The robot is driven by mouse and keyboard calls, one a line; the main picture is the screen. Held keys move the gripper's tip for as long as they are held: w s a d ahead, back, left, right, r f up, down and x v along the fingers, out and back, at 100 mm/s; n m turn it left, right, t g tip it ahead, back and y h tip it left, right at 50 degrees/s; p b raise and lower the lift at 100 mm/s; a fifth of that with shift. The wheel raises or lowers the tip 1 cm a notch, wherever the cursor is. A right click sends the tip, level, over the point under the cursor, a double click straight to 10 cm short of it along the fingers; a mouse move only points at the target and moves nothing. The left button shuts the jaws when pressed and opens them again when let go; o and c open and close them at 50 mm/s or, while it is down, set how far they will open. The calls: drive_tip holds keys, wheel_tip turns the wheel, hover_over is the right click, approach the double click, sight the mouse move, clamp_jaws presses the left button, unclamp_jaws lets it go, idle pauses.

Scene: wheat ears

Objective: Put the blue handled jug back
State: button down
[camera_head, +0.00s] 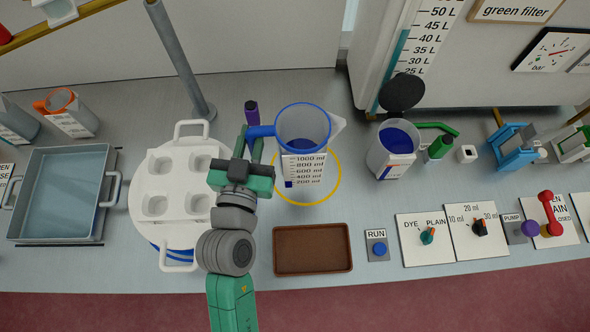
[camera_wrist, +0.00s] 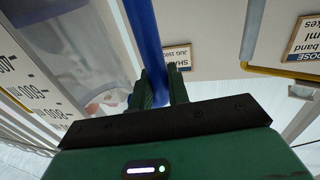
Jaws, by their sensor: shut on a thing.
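The blue handled jug (camera_head: 303,148) is a clear measuring jug with a blue rim, a blue handle and a printed ml scale. In the head view it stands upright, within or just above a yellow ring (camera_head: 338,180) on the bench. My gripper (camera_head: 252,143) is at its left side, shut on the blue handle. In the wrist view the handle (camera_wrist: 147,40) runs between the fingers (camera_wrist: 160,88), and the jug's scaled wall (camera_wrist: 35,70) is at the left. I cannot tell whether the jug's base touches the bench.
A white four-pocket carrier (camera_head: 145,205) stands left of my arm, with a grey post (camera_head: 182,60) behind. A brown tray (camera_head: 313,249) lies in front. A container with blue liquid (camera_head: 392,150) stands right. A blue-grey basin (camera_head: 62,190) and orange-handled jug (camera_head: 68,112) are left.

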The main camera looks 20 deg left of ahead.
drive_tip(key=w+f+b, duration=0.2)
drive_tip(key=f, duration=0.5)
drive_tip(key=w+a+f+b, duration=0.1)
drive_tip(key=w+f+b, duration=0.1)
drive_tip(key=f, duration=0.5)
drive_tip(key=shift+f+b, duration=0.15)
drive_tip(key=shift+b, duration=0.4)
drive_tip(key=shift+f, duration=0.25)
drive_tip(key=c, duration=1.3)
unclamp_jaws()
drive_tip(key=shift+c, duration=0.2)
drive_tip(key=shift+r, duration=0.15)
drive_tip(key=b+v, duration=0.3)
drive_tip(key=v, duration=0.9)
